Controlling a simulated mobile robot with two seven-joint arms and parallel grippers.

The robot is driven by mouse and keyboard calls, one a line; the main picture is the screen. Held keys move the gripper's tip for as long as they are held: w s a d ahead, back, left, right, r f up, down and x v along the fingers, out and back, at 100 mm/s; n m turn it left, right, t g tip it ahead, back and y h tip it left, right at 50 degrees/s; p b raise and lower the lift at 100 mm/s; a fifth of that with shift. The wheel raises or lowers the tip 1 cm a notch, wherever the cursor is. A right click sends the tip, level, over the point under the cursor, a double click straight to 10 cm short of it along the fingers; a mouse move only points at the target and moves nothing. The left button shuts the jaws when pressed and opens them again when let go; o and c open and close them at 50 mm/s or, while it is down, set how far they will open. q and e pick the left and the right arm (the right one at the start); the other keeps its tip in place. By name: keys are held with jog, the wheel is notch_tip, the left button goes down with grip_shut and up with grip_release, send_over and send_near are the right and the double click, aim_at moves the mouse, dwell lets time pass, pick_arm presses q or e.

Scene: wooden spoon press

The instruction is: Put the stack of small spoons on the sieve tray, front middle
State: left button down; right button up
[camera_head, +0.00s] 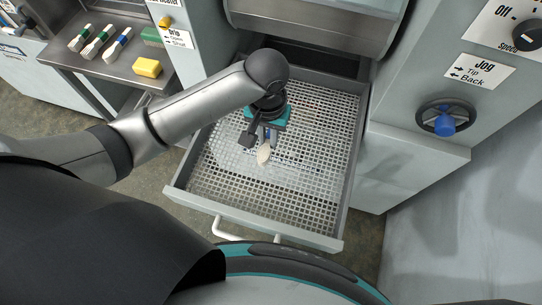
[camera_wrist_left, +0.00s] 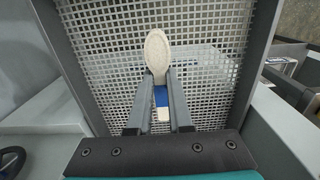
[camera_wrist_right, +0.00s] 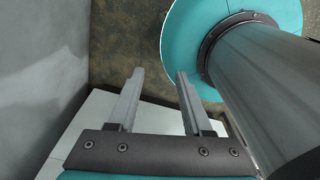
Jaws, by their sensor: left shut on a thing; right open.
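The stack of small spoons is pale wood with a blue band, and its bowl end (camera_head: 264,155) shows below my left gripper (camera_head: 265,140). In the left wrist view the spoon bowl (camera_wrist_left: 158,50) sticks out past the fingertips. My left gripper is shut on the stack, with the fingers on either side near the blue band. The stack is over the middle of the sieve tray (camera_head: 315,185), a pulled-out drawer with a white perforated bottom. I cannot tell whether it touches the mesh. My right gripper (camera_wrist_right: 160,74) is open and empty, away from the tray.
A steel side table (camera_head: 110,68) at the upper left holds several banded spoon stacks (camera_head: 95,43), a yellow sponge (camera_head: 147,68) and a green block (camera_head: 152,36). The tray has raised walls and a front handle (camera_head: 245,236). A jog knob (camera_head: 445,122) juts from the right panel.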

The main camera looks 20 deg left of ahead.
aim_at(269, 145)
pick_arm(q)
notch_tip(269, 145, down, 11)
jog(key=b, duration=0.2)
jog(key=shift+w+r+b, duration=0.1)
jog(key=shift+r+b, duration=0.1)
jog(key=shift+b, duration=0.2)
jog(key=shift+f+b, duration=0.75)
jog(key=shift+f, duration=1.4)
pick_arm(e)
jog(key=shift+w+d+f, duration=0.15)
jog(key=shift+w+f, duration=0.05)
jog(key=shift+f, duration=0.6)
jog(key=shift+w+d+f, duration=0.1)
jog(key=shift+w+f, duration=0.05)
jog(key=shift+f, duration=0.7)
jog(key=shift+w+d+f, duration=0.15)
jog(key=shift+w+f, duration=0.05)
jog(key=shift+f, duration=0.6)
pick_arm(q)
jog(key=shift+f, duration=0.15)
jog(key=c, duration=0.8)
grip_release()
jog(key=shift+c, duration=0.2)
notch_tip(269, 145, up, 12)
jog(key=p, duration=0.4)
jog(key=shift+d+f, duration=0.1)
jog(key=shift+r, duration=0.3)
pick_arm(e)
notch_tip(269, 145, up, 4)
